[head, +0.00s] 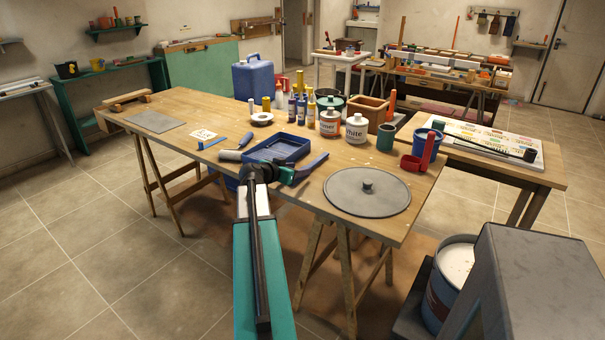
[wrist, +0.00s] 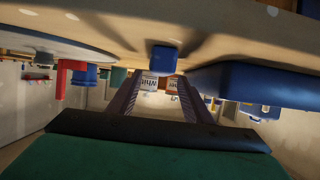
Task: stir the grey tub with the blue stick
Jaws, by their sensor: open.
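A short blue stick (head: 312,164) lies on the wooden table just right of the blue tray. My gripper (head: 288,175) is at the table's front edge by the stick's near end. In the wrist view my gripper (wrist: 160,88) is open, its two dark fingers apart with nothing between them that I can see held. A round blue-grey tub (head: 437,296) with pale contents stands at the lower right; I cannot tell for certain that it is the grey tub.
The blue tray (head: 262,157) lies left of the stick. A grey disc (head: 350,203) with a knob lies to the right. White jars (head: 357,130) and several bottles stand behind.

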